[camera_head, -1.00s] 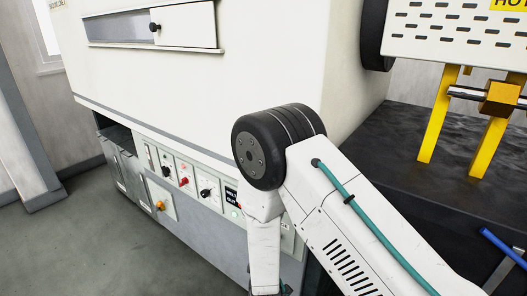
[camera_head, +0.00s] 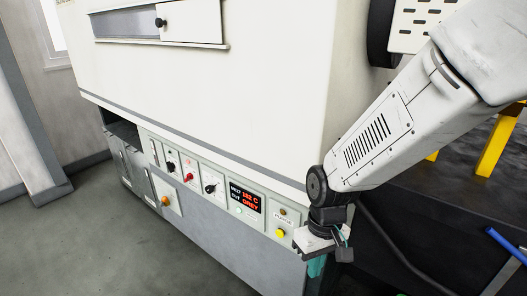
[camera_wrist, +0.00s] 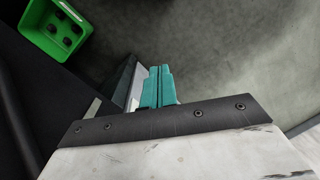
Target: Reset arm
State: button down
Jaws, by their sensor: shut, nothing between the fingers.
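My gripper (camera_wrist: 158,87) shows in the wrist view as two teal fingers lying together, shut with nothing between them. It points down over the grey floor. In the head view my arm (camera_head: 375,140) reaches down from the upper right to the right end of the machine's control panel. The teal fingers (camera_head: 317,266) show only in part below the wrist there.
A large white machine (camera_head: 240,90) fills the middle, with knobs and a lit display (camera_head: 246,197) along its lower front. A dark bench (camera_head: 400,215) with yellow posts (camera_head: 497,145) stands at right. A green crate (camera_wrist: 40,40) holds dark round things. Floor (camera_head: 100,255) at left is clear.

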jog(key=s+d+r+m+t, duration=0.1)
jog(key=s+d+r+m, duration=0.1)
jog(key=s+d+r, duration=0.4)
jog(key=s+d+r+m+t, duration=0.2)
jog(key=s+d+r, duration=0.5)
jog(key=r, duration=0.6)
jog(key=shift+d+r+m+h, duration=0.25)
jog(key=shift+d+m+h, duration=0.2)
jog(key=shift+d, duration=0.65)
